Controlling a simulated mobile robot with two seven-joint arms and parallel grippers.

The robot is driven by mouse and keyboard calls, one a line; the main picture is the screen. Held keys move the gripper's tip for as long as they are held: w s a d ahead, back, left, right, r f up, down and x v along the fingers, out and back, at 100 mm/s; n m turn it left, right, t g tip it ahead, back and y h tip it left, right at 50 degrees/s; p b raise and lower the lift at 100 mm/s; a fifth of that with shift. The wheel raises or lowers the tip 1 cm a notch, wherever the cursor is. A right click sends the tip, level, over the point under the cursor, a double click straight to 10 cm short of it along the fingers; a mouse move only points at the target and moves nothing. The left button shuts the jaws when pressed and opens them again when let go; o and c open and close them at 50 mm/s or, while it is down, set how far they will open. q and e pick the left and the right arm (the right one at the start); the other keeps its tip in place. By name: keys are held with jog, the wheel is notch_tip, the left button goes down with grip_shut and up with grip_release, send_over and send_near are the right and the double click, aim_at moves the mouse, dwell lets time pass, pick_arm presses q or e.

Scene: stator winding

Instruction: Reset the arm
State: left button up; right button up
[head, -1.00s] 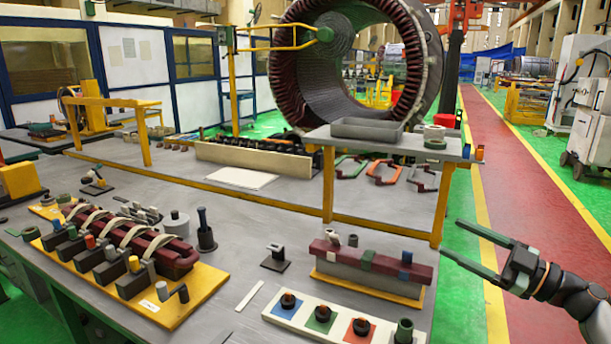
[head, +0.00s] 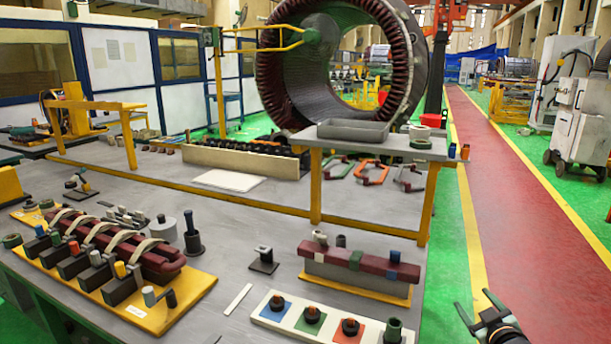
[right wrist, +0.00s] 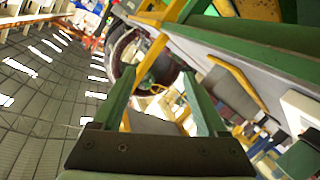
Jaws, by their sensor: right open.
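My right gripper (head: 478,312) is low at the right edge of the head view, over the floor beside the table. It is open and empty. In the right wrist view its two green fingers (right wrist: 160,95) stand apart with nothing between them. My left gripper is not in the head view. The grey worktable (head: 225,235) holds a dark red coil on a yellow base (head: 195,290) at the left and a dark red bar on a grey block (head: 360,262) at the right. The right gripper touches none of these.
A white strip with coloured squares (head: 290,322) lies at the table's front. A raised shelf with a grey tray (head: 353,131) stands behind. The large stator ring (head: 415,75) is at the back.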

jog(key=s+a+f+g+y, duration=0.3)
jog(key=s+a+f, duration=1.15)
jog(key=f, duration=0.25)
jog(key=s+a+f+m+g, duration=0.1)
jog(key=s+a, duration=0.2)
jog(key=s, duration=0.3)
jog(key=s+a+f+g+y, duration=0.1)
jog(key=s+a+f, duration=0.1)
jog(key=s, duration=0.4)
jog(key=s+a+f+m+p, duration=0.1)
jog(key=s+a+f, duration=0.1)
jog(key=s+a, duration=0.3)
jog(key=shift+s+m+g+y, duration=0.3)
jog(key=shift+s+g+y, duration=0.1)
jog(key=shift+s, duration=0.55)
